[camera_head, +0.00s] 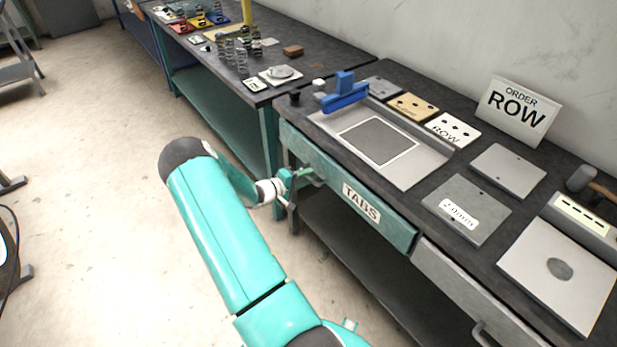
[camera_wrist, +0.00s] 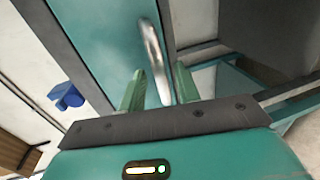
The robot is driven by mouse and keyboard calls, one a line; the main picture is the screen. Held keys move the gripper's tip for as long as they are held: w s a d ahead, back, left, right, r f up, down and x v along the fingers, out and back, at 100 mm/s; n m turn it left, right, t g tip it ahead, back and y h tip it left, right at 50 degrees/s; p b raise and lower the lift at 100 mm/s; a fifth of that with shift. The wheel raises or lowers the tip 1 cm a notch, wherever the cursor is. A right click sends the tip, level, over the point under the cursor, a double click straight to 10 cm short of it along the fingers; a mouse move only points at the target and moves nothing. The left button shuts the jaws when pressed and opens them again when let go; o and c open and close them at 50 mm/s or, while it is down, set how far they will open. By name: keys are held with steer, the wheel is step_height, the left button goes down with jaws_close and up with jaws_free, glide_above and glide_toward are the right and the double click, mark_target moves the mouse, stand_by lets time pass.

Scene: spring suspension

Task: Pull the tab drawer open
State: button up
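The tab drawer (camera_head: 395,230) has a long teal front with a white "TABS" label (camera_head: 361,202), under the bench's front edge. It looks shut. Its metal bar handle (camera_head: 317,181) is near the left end, partly hidden by my gripper (camera_head: 293,182). In the wrist view, the teal drawer front (camera_wrist: 95,40) fills the upper left. The curved handle (camera_wrist: 154,50) runs between the two green fingers of my gripper (camera_wrist: 159,88). The fingers are apart, one on each side of the handle, with a visible gap; contact is not clear.
A second, grey drawer (camera_head: 465,290) with its own handle is to the right. A lower shelf (camera_head: 350,245) is underneath.

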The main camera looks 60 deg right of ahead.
steer(key=shift+x, duration=0.85)
jaws_close()
steer(key=f+v, duration=0.2)
steer(key=v, duration=0.9)
steer(key=a+f+v, duration=0.1)
steer(key=f+v, duration=0.2)
steer(key=v, duration=0.9)
steer(key=shift+w, duration=0.3)
steer(key=shift+a, duration=0.15)
